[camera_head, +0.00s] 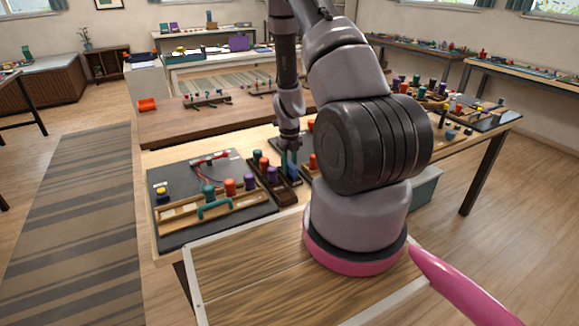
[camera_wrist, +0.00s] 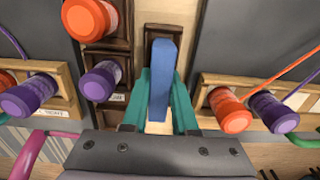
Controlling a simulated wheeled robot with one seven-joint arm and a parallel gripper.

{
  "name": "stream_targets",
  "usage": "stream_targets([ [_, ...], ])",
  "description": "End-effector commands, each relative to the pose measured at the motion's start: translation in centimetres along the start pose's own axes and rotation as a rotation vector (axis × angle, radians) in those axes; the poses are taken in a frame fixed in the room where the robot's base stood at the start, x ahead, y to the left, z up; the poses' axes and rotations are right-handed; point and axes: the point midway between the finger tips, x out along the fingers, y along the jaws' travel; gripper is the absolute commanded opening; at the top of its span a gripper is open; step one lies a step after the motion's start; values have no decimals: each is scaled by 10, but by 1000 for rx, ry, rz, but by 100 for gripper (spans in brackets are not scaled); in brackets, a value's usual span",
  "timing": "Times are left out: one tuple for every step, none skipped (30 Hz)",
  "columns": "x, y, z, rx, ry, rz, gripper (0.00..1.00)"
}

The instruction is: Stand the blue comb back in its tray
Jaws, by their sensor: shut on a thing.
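The blue comb (camera_wrist: 160,75) stands up between the teal fingers of my gripper (camera_wrist: 158,100), which is shut on it. In the head view my gripper (camera_head: 290,150) and the comb (camera_head: 293,172) are over the right side of the dark wooden rack among the bobbins. A narrow dark brown tray (camera_wrist: 165,29) shows just beyond the comb in the wrist view, partly hidden by it. The comb's lower end is hidden, so I cannot tell whether it touches the tray.
Orange (camera_wrist: 85,18) and purple (camera_wrist: 100,80) bobbins stand in dark wooden holders left of the comb. Light wooden racks with purple and orange bobbins flank my fingers. Dark boards (camera_head: 170,178) lie on the table. A longer brown table (camera_head: 190,125) stands behind.

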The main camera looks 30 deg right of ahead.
Motion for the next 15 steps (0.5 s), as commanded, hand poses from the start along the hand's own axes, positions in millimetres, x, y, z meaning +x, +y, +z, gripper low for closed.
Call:
stream_targets([
  [7, 1, -3, -2, 10, 0, 0],
  [8, 1, -4, -3, 10, 0, 0],
  [8, 1, -4, -3, 10, 0, 0],
  [8, 1, -4, -3, 10, 0, 38],
  [8, 1, -4, -3, 10, 0, 50],
  [8, 1, -4, -3, 10, 0, 57],
  [8, 1, -4, -4, 10, 0, 57],
  [8, 1, -3, -4, 10, 0, 57],
  [7, 1, -3, -4, 10, -1, 57],
  [6, 1, -3, -5, 9, -1, 57],
  [5, 1, -3, -5, 9, -1, 57],
  [2, 1, -3, -5, 9, -1, 57],
  [-1, 2, -3, -4, 8, 0, 57],
  [-5, 2, -3, -6, 8, -1, 57],
  [-12, 2, -2, -7, 7, -2, 57],
])
